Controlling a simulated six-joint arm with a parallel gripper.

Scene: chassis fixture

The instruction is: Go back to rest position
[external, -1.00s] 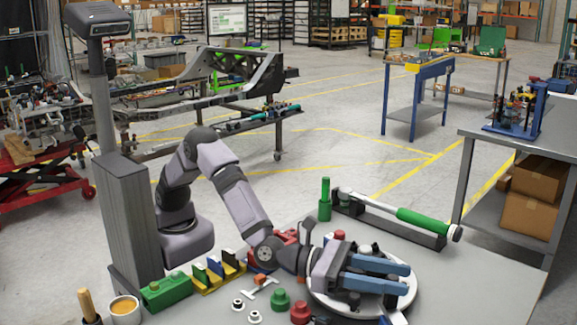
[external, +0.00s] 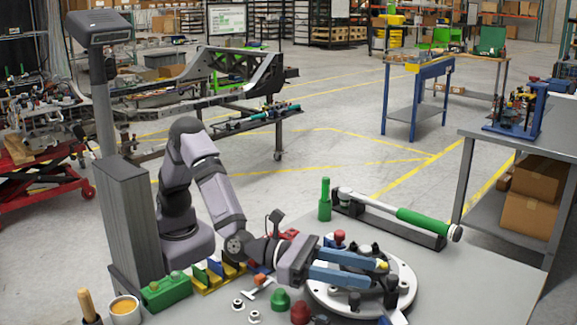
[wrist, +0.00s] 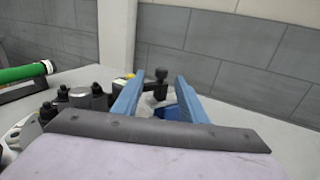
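My gripper (external: 378,274) has two long blue fingers and reaches over the round grey fixture plate (external: 407,272) on the table. In the wrist view the fingers (wrist: 160,77) stand apart with a clear gap, and nothing is held between them. A white and blue part and a dark knob show beyond the gap. Dark clamps (wrist: 90,97) on the plate are left of the fingers in the wrist view. My fingers hide part of the plate in the external view. My arm is bent, with its elbow raised.
A green-handled tool (external: 422,225) lies on a bar behind the plate, near a green bottle-like piece (external: 325,200). A green block (external: 165,290), a cup (external: 125,310) and small red and green parts sit at front left. Bare table lies right of the plate.

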